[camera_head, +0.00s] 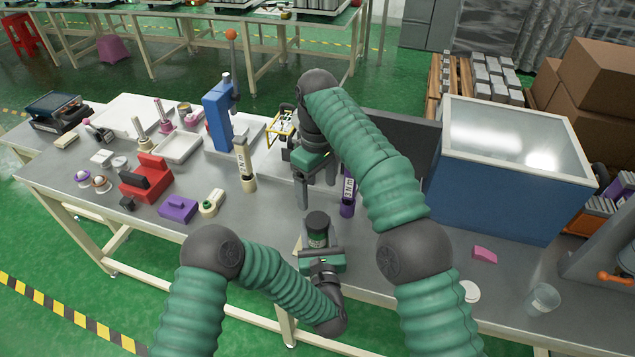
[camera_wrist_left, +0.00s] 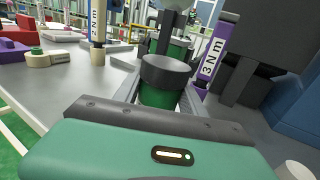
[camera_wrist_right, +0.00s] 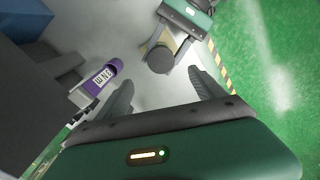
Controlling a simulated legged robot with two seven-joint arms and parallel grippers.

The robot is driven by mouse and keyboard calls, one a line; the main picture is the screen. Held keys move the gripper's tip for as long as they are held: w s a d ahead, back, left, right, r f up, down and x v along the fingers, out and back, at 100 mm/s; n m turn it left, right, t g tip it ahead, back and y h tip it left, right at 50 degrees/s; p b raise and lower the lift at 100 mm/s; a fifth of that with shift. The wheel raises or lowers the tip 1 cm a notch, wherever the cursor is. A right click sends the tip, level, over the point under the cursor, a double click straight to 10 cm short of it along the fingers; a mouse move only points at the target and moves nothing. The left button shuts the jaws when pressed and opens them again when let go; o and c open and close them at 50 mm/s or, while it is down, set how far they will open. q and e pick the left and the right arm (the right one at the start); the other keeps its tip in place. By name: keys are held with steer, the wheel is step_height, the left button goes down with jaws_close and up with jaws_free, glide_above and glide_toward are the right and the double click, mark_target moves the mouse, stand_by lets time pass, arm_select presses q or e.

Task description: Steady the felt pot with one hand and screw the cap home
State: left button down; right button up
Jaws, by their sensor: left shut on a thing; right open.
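The felt pot (camera_head: 318,238) stands upright near the table's front, a green body under a wide dark cap (camera_head: 316,221). The cap sits on top of the pot; how tightly cannot be told. My left gripper (camera_head: 319,252) is shut around the pot's green body from the front. In the left wrist view the cap (camera_wrist_left: 172,72) and green pot (camera_wrist_left: 158,98) show just beyond my palm. My right gripper (camera_head: 316,190) is open and empty, above and behind the cap, fingers pointing down. In the right wrist view the cap (camera_wrist_right: 160,59) lies beyond its fingers, apart from them.
A purple 3 N m tool (camera_head: 347,205) stands close to the right gripper. A beige tool (camera_head: 244,165) stands further left. A blue bin (camera_head: 505,205) fills the back right. A pink block (camera_head: 484,254) and clear cup (camera_head: 543,300) lie at the right.

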steer(key=shift+r, duration=1.05)
arm_select(q)
steer(key=c, duration=0.6)
jaws_free()
steer(key=shift+f, duration=0.1)
arm_select(e)
steer(key=shift+f, duration=0.1)
